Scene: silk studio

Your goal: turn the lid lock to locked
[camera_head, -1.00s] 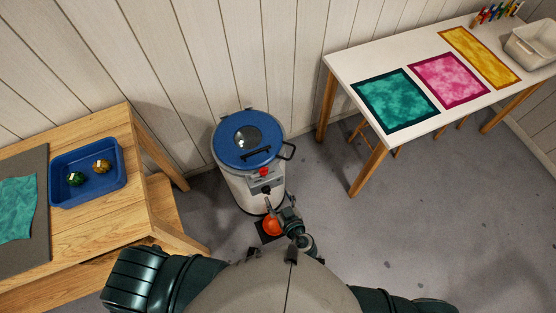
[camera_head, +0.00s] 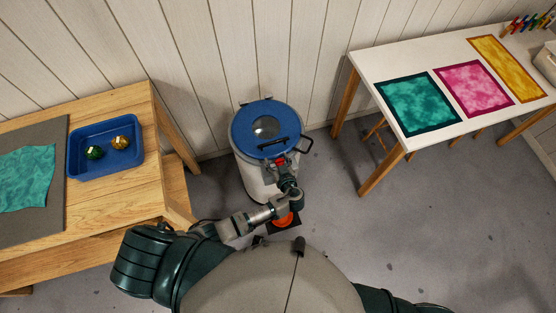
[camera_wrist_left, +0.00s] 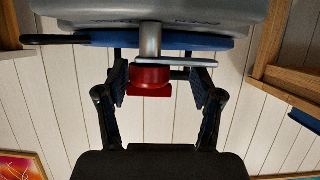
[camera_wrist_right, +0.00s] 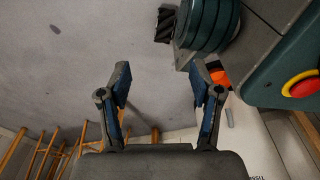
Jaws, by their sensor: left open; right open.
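A pale drum-shaped vessel (camera_head: 258,185) stands on the floor with a blue round lid (camera_head: 245,135) shut on it. The red lid lock (camera_head: 280,160) is at the vessel's front, just under the lid rim, partly hidden by my left gripper (camera_head: 286,172). In the left wrist view the red lock (camera_wrist_left: 150,88) sits between the two fingers of my left gripper (camera_wrist_left: 160,80). They are open, with gaps on both sides. A silver post and plate (camera_wrist_left: 145,63) show beside the lock. My right gripper (camera_wrist_right: 162,85) is open and empty over the floor, outside the head view.
A wooden table (camera_head: 120,205) at left bears a blue tray (camera_head: 73,170) with a green and a gold ball. A white table (camera_head: 375,65) at right bears teal, pink and yellow cloths. An orange thing (camera_head: 284,221) is low in front of the vessel. Floor at right is open.

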